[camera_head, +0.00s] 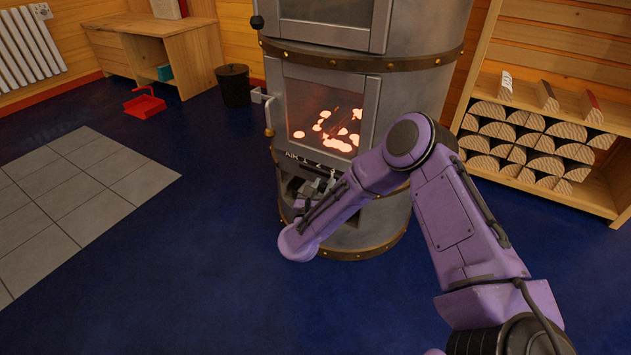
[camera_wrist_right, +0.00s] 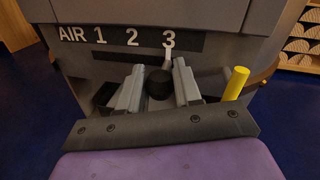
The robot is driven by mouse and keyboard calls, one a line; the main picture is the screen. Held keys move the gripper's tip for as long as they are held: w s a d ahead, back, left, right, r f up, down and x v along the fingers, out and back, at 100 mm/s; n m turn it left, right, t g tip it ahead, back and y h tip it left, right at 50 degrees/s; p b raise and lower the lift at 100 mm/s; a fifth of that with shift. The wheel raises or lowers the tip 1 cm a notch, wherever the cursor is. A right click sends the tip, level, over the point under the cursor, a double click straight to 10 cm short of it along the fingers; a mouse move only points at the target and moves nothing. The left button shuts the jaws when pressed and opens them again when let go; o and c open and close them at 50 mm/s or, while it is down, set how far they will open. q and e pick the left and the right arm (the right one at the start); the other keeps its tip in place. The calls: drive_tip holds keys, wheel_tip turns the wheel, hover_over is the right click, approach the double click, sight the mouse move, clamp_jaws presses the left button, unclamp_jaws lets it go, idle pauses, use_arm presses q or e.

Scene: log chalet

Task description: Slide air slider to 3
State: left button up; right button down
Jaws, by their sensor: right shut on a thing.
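The stove (camera_head: 370,100) stands in the middle of the head view, with a dark plate marked AIR 1 2 3 below its glass door. The right wrist view shows this scale plate (camera_wrist_right: 118,38) close up. The air slider's black knob (camera_wrist_right: 158,84) sits between the fingers of my right gripper (camera_wrist_right: 157,90), which is shut on it. A pale pointer (camera_wrist_right: 167,60) above the knob stands at the 3. In the head view my purple right arm partly covers the scale, and the gripper (camera_head: 312,188) is at the stove's front. My left gripper is out of view.
A yellow handle (camera_wrist_right: 236,83) stands right of the gripper. Fire glows behind the stove's glass door (camera_head: 325,118). A log rack (camera_head: 540,140) is at the right, a black bucket (camera_head: 233,86) and red dustpan (camera_head: 145,103) at the left. The blue floor in front is clear.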

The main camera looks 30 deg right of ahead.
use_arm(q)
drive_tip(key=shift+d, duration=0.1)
use_arm(e)
drive_tip(key=shift+s+d+f, duration=0.2)
drive_tip(key=shift+s, duration=0.05)
drive_tip(key=c, duration=0.8)
unclamp_jaws()
drive_tip(key=shift+s+d+r, duration=0.1)
drive_tip(key=shift+s, duration=0.05)
drive_tip(key=shift+a+r, duration=0.1)
drive_tip(key=shift+a, duration=0.2)
drive_tip(key=p+v, duration=0.1)
drive_tip(key=v, duration=0.1)
drive_tip(key=shift+s+a+r+p, duration=0.1)
drive_tip(key=shift+a+r+p, duration=0.05)
drive_tip(key=shift+a+p, duration=0.2)
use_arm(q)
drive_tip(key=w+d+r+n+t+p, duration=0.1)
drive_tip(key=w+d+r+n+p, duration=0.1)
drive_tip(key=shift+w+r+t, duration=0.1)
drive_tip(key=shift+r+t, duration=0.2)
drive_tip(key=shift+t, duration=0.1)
use_arm(e)
approach(323, 191)
drive_tip(key=shift+d, duration=0.5)
